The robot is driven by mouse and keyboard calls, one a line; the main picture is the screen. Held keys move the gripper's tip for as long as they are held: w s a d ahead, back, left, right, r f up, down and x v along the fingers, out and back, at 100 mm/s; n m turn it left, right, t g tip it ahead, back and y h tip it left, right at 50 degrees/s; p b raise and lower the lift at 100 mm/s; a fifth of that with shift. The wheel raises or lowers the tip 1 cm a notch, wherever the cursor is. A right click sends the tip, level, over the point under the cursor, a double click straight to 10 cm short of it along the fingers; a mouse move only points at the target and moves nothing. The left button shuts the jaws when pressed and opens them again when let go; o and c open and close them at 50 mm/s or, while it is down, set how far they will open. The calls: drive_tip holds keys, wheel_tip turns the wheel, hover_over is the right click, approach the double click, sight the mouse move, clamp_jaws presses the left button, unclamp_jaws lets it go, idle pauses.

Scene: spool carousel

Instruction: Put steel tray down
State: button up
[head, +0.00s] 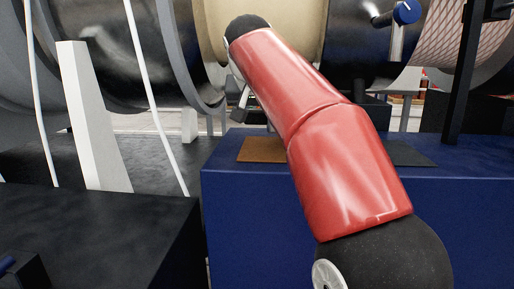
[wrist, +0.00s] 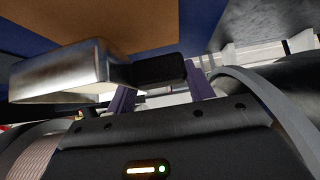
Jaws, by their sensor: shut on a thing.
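In the wrist view, the steel tray (wrist: 60,78) is a shiny metal pan with a black handle (wrist: 160,69). My gripper (wrist: 160,88) has two purple fingers and is shut on the handle. The tray sticks out to the left of the fingers in that view. It appears clear of the brown mat (wrist: 130,18), though the exact gap cannot be told. In the head view, my red arm hides most of the gripper and the tray.
A blue bench (head: 250,215) bears a brown mat (head: 260,149) at its left and a dark grey mat (head: 408,153) at its right. A black block (head: 95,235) stands at the front left. Large spools (head: 450,45) stand behind the bench, with a white post (head: 88,115) at the left.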

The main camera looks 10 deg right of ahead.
drive_tip(key=shift+f+b, duration=0.9)
drive_tip(key=shift+f, duration=1.5)
drive_tip(key=o, duration=1.4)
drive_tip(key=shift+f, duration=0.1)
drive_tip(key=shift+c, duration=0.2)
drive_tip(key=shift+r, duration=0.25)
drive_tip(key=p+v, duration=0.2)
drive_tip(key=v, duration=0.9)
drive_tip(key=shift+s+r, duration=0.25)
drive_tip(key=shift+s, duration=0.1)
drive_tip(key=shift+s+a, duration=0.1)
drive_tip(key=shift+a, duration=0.05)
